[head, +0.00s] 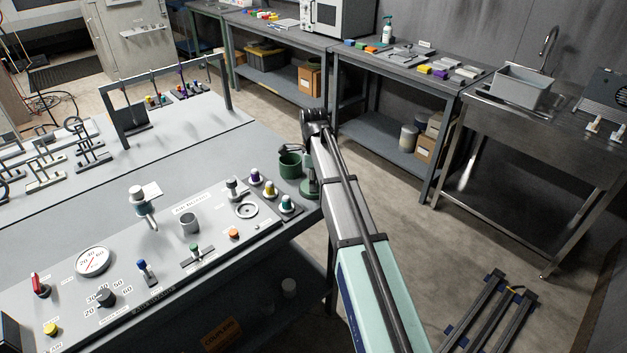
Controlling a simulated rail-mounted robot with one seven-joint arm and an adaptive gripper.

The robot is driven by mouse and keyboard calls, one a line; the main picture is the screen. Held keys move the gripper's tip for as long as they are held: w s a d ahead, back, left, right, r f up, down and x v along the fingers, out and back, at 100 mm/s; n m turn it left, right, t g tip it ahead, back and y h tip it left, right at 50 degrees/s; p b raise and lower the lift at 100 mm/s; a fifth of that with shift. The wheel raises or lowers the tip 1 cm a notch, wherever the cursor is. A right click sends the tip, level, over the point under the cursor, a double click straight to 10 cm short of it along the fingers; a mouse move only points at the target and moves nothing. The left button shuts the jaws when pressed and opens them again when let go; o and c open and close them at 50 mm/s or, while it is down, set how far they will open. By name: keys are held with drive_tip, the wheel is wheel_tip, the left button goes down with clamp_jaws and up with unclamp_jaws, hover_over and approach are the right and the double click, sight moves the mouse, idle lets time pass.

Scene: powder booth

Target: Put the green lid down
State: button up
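A dark green cup-like pot (290,166) stands at the right end of the grey bench, near its corner. A lower green round piece (309,190) sits just right of it, partly hidden behind my arm; I cannot tell for sure whether it is the green lid. My arm reaches up from the bottom of the head view and bends down toward the pot. My gripper (291,149) is at the pot's top, small and dark. I cannot tell whether its fingers are open or hold anything.
Metal racks (80,150) stand farther left. A sink table (540,125) is at the right.

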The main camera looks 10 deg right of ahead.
wheel_tip(320, 180, up, 12)
drive_tip(key=b, duration=0.2)
drive_tip(key=shift+r, duration=0.2)
idle(0.3)
